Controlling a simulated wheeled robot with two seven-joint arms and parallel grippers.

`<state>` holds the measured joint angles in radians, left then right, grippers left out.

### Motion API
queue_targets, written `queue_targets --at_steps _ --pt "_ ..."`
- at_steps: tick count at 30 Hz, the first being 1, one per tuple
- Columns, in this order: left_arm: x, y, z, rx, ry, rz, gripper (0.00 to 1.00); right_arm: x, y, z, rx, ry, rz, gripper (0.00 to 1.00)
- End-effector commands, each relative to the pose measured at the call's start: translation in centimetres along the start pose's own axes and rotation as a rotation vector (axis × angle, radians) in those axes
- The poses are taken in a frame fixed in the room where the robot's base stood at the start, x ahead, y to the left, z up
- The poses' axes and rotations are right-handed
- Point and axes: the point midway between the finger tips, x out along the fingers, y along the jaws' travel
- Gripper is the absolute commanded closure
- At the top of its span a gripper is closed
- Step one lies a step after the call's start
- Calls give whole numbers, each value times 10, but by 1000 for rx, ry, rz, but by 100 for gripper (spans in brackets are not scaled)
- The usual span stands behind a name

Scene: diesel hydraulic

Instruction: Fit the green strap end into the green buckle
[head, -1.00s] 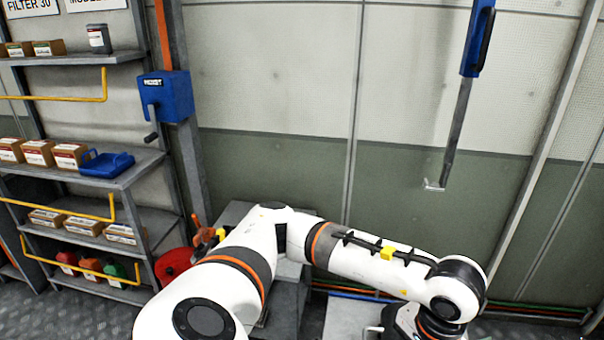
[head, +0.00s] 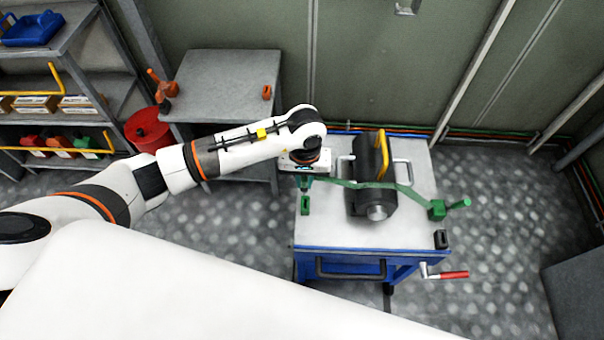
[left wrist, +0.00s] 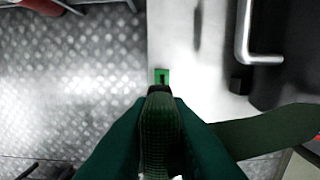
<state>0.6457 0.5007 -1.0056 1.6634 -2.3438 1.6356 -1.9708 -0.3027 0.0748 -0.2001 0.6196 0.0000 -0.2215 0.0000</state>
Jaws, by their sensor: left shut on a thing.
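The green buckle (head: 305,205) sits on the pale top of a blue cart, near its left edge. It also shows in the left wrist view (left wrist: 162,76), just ahead of the fingertips. My left gripper (head: 305,182) is shut on the end of the green strap (head: 365,185), close behind the buckle. In the left wrist view the dark green fingers (left wrist: 160,100) hold the strap end, and the strap (left wrist: 265,132) runs off to the right. Whether the strap end touches the buckle I cannot tell. My right gripper is not in view.
The strap crosses a dark cylinder (head: 370,185) with a yellow handle and reaches a green ratchet (head: 437,210) at the cart's right. A small black block (head: 441,240) sits at the front right corner. A red-handled crank (head: 450,274) sticks out. A grey table (head: 225,80) stands behind left.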

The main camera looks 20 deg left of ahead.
Motion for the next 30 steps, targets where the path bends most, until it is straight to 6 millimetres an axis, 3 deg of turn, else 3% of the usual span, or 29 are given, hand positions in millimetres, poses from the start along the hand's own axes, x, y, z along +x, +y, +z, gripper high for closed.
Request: queue_targets --at_steps 3,17,30 --pt "9 -2 0 -11 -1 -1 100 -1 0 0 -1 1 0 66" --pt "10 -2 0 -9 -5 0 100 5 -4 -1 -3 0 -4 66" --pt "48 -2 -1 -10 -3 -1 100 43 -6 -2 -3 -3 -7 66"
